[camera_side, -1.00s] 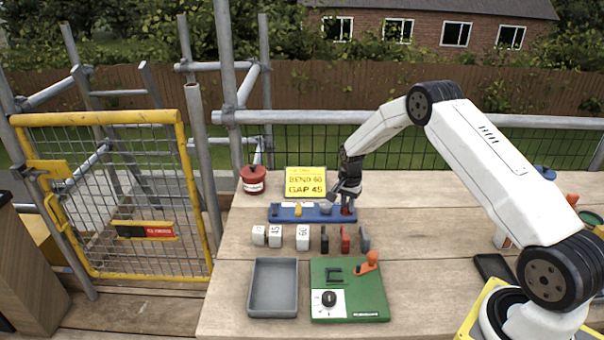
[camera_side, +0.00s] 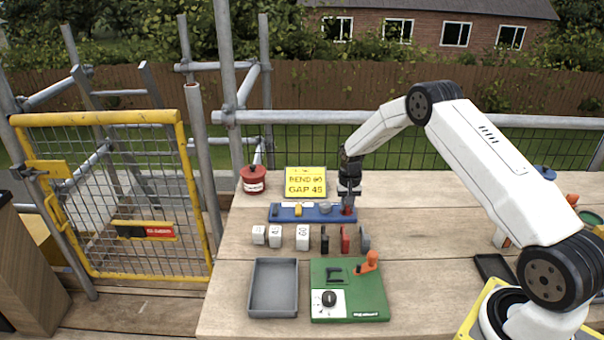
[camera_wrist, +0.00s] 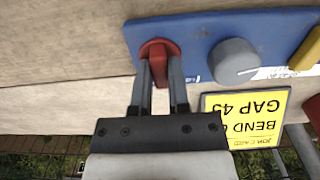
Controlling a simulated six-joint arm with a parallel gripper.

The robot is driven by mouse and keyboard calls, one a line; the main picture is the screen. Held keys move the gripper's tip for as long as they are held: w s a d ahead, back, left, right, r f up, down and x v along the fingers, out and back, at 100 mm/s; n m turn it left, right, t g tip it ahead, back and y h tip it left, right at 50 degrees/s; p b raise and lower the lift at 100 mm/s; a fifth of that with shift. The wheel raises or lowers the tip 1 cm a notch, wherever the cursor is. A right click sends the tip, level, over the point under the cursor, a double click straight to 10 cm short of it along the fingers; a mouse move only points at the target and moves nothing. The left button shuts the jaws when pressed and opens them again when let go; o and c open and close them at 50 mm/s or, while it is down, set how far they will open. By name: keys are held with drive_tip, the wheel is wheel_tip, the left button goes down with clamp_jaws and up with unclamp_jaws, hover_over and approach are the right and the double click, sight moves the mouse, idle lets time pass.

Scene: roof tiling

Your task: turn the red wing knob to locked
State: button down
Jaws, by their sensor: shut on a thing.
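The red wing knob (camera_wrist: 158,48) sits at the end of the blue panel (camera_wrist: 200,27) in the wrist view. My gripper (camera_wrist: 160,72) is shut on the knob's wing, one finger on each side of it. In the side view the blue panel (camera_side: 286,213) lies on the wooden table, and the red knob (camera_side: 347,210) is at its right end, partly hidden under my gripper (camera_side: 348,197). Beside it on the panel are a grey round knob (camera_wrist: 234,60) and a yellow knob (camera_wrist: 308,48). The marking by the red knob is mostly covered, so its setting is unclear.
A yellow sign (camera_side: 306,182) and a red pot (camera_side: 252,179) stand behind the panel. Several small blocks and pieces line up in front, including a white block (camera_side: 303,237). A grey tray (camera_side: 274,287) and a green board (camera_side: 350,290) are nearer the front.

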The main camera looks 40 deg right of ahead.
drive_tip(key=c, duration=0.6)
unclamp_jaws()
drive_tip(key=shift+r, duration=0.1)
drive_tip(key=shift+r, duration=3.85)
drive_tip(key=shift+a, duration=0.1)
